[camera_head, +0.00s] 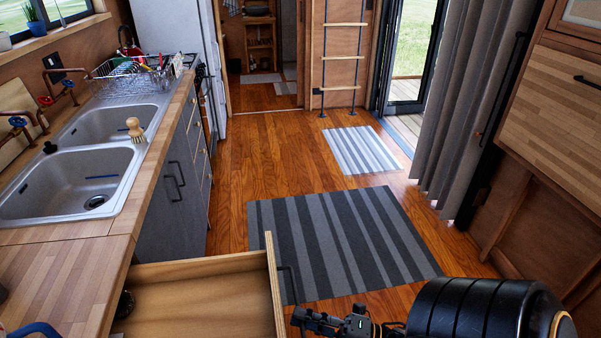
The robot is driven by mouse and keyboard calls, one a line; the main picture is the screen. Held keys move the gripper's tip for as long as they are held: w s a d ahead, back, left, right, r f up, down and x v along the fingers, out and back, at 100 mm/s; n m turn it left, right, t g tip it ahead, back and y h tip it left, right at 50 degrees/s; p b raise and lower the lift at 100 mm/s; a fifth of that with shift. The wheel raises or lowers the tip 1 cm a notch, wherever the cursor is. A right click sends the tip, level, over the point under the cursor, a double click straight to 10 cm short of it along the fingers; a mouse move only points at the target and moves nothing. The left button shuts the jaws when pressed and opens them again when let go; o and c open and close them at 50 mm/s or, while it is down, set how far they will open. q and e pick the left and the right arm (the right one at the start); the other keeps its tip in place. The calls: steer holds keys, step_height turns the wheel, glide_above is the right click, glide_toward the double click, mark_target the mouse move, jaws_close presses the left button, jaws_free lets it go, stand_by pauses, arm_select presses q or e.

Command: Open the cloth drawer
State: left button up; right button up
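A wooden drawer (200,306) is pulled out from under the counter at the bottom of the view. Its light wood floor looks mostly bare, with a small dark round thing (124,304) at its left side. The drawer's front panel (273,282) carries a dark bar handle (289,284) on its outer side. My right gripper (302,318) is at the bottom edge, just right of the front panel and close to the handle's lower end. Its fingers are small and partly cut off, so I cannot tell if they touch the handle.
The wooden counter (62,275) with a double sink (72,180) runs along the left. A grey cabinet (170,215) stands below it. A striped rug (340,238) lies on open floor ahead. A wooden cabinet (555,120) and grey curtain (460,110) line the right.

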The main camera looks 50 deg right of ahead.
steer(key=v, duration=1.1)
steer(key=shift+w, duration=0.1)
